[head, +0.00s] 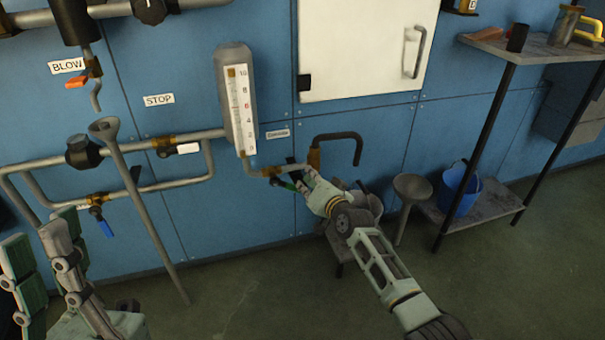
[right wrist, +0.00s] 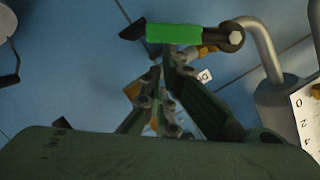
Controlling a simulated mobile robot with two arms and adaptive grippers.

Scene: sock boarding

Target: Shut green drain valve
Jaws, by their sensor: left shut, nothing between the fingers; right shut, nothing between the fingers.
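The green drain valve handle (right wrist: 174,33) lies level across the top of the right wrist view. Its pivot end, by the pipe, is at the right. In the head view the handle (head: 287,186) shows only as a small green piece below the gauge, partly hidden by my right gripper. My right gripper (head: 298,178) is shut and empty. Its fingertips (right wrist: 168,58) are right at the handle's lower edge in the wrist view; whether they touch it, I cannot tell. My left gripper (head: 42,235) is shut and empty at the lower left, away from the valve.
A level gauge (head: 237,100) stands above the valve, with a hooked pipe (head: 338,137) beside it. Other valves have orange (head: 76,81), white (head: 188,148) and blue (head: 103,226) handles. A funnel on a pole (head: 150,215) stands between my arms. A shelf with a blue bucket (head: 460,188) is at right.

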